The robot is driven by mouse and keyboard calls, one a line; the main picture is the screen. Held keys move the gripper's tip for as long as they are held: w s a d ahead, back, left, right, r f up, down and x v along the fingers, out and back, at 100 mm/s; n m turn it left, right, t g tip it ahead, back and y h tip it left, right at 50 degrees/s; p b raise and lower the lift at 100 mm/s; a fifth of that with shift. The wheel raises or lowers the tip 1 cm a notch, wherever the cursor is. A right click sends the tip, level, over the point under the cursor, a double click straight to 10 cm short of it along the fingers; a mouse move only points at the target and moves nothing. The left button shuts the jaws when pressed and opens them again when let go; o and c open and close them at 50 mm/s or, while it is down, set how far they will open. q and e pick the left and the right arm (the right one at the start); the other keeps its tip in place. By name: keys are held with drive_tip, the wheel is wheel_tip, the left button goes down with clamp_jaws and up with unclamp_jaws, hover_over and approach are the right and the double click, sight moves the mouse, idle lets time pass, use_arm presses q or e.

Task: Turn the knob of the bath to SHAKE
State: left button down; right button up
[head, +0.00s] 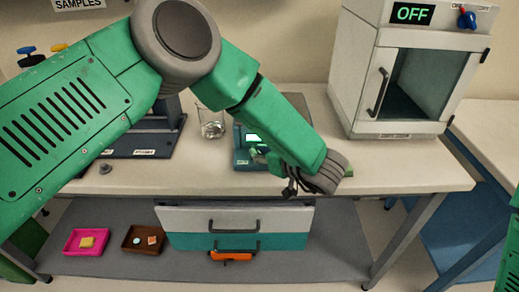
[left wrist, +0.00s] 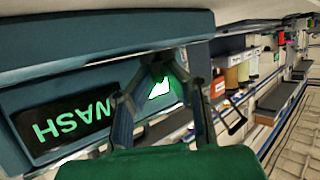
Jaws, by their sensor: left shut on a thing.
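The bath (head: 240,161) is a small teal unit on the bench, partly hidden behind my left forearm in the head view. In the left wrist view its display (left wrist: 65,125) reads WASH in green letters, upside down. The knob (left wrist: 160,89) shows a bright white-green patch between my fingers. My left gripper (left wrist: 164,66) is shut on the knob, one finger on each side. In the head view the left gripper (head: 260,152) is at the bath's front, mostly covered by the forearm. My right gripper is out of view.
A glass beaker (head: 211,122) stands left of the bath. A white oven (head: 405,75) with an OFF display stands to the right. Drawers (head: 185,219) hang below the bench. A pink tray (head: 72,248) and a brown tray (head: 130,247) sit on the lower shelf.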

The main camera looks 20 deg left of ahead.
use_arm(q)
drive_tip(key=shift+f+g, duration=0.15)
drive_tip(key=shift+g, duration=0.15)
drive_tip(key=c, duration=1.6)
unclamp_jaws()
drive_tip(key=shift+w, duration=0.15)
drive_tip(key=shift+c, duration=0.2)
drive_tip(key=v, duration=1.2)
drive_tip(key=shift+f, duration=0.2)
drive_tip(key=shift+d, duration=0.1)
